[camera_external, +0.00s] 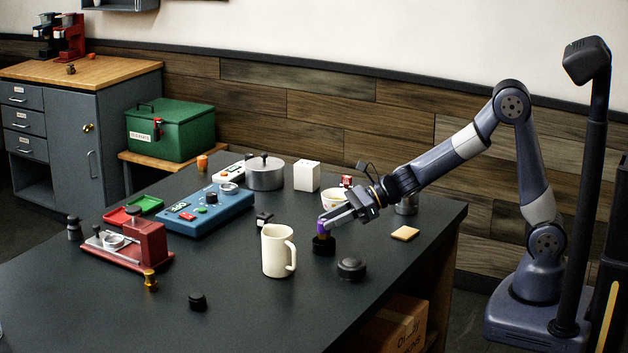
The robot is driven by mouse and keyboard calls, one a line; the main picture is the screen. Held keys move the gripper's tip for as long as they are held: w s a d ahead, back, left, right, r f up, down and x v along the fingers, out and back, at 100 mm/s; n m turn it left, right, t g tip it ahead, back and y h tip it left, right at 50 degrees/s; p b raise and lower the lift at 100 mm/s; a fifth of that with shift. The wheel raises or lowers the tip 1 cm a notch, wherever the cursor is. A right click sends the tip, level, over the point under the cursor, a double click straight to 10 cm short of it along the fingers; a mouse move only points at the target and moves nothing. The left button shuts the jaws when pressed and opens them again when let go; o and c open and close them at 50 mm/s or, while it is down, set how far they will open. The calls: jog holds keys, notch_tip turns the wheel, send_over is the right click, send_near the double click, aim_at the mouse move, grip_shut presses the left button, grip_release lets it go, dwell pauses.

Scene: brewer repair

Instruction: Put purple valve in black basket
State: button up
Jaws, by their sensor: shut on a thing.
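The purple valve (321,228) is small and sits between the fingertips of my gripper (323,222), which is shut on it. My arm reaches in from the right side of the table. Directly under the valve is a small round black piece (323,246), which looks like the black basket. The valve's lower end is at its top; I cannot tell whether it is inside, touching or just above. My fingers hide part of the valve.
A cream mug (278,251) stands close on the left, and a dark round lid-like piece (351,268) lies in front. A blue panel box (205,213) and red machine (150,245) stand farther left.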

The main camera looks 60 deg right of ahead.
jog(key=shift+f, duration=1.45)
jog(key=shift+f+b, duration=0.15)
jog(key=shift+b, duration=0.3)
jog(key=o, duration=1.1)
jog(key=shift+c, duration=0.2)
jog(key=shift+r, duration=0.2)
jog(key=v, duration=1.2)
